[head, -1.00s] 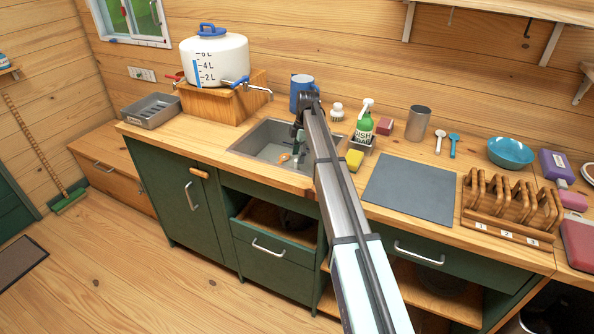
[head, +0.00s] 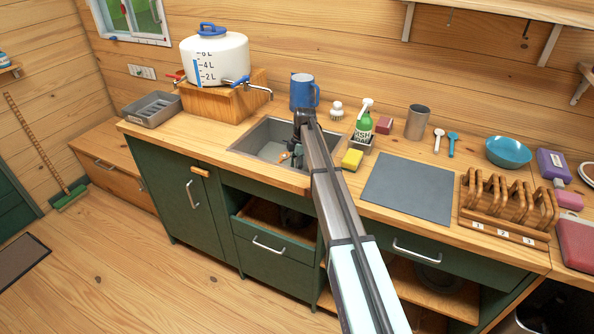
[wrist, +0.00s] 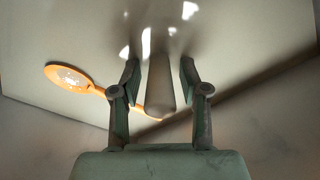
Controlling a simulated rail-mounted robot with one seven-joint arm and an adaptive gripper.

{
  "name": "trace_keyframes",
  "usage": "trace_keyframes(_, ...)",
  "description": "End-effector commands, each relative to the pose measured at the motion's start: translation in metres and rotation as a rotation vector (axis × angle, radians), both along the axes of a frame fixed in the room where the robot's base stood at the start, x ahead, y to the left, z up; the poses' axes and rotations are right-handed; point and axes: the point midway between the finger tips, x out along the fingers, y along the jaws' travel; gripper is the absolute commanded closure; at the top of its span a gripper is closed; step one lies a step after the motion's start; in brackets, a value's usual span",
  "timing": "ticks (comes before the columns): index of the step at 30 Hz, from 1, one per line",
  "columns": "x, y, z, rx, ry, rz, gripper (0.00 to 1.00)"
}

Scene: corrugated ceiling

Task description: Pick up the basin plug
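In the wrist view a pale grey, upright, peg-like piece (wrist: 158,85) stands between the two fingers of my gripper (wrist: 160,75); it looks like the basin plug. The fingers are apart, with a narrow gap showing on each side of it. In the head view my gripper (head: 299,156) is down inside the grey sink basin (head: 262,139), and the plug cannot be made out there.
An orange spoon-like utensil (wrist: 68,77) lies in the basin beside the left finger; it also shows in the head view (head: 284,157). A blue mug (head: 303,92) stands behind the sink. A yellow sponge (head: 352,159) and a green soap bottle (head: 363,128) stand to its right.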

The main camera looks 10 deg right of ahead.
Motion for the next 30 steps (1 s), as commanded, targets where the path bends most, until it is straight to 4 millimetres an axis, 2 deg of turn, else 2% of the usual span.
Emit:
trace_keyframes(1, 0.000, 0.000, 0.000, 0.000, 0.000, 0.000, 0.83)
trace_keyframes(3, 0.000, 0.000, 0.000, 0.000, 0.000, 0.000, 1.00)
trace_keyframes(14, 0.000, 0.000, 0.001, 0.000, 0.000, 0.000, 1.00)
trace_keyframes(20, 0.001, 0.000, 0.007, 0.000, -0.001, 0.000, 1.00)
trace_keyframes(26, 0.001, 0.000, 0.028, 0.000, -0.002, 0.000, 1.00)
trace_keyframes(30, 0.001, 0.000, 0.056, 0.000, -0.004, -0.001, 1.00)
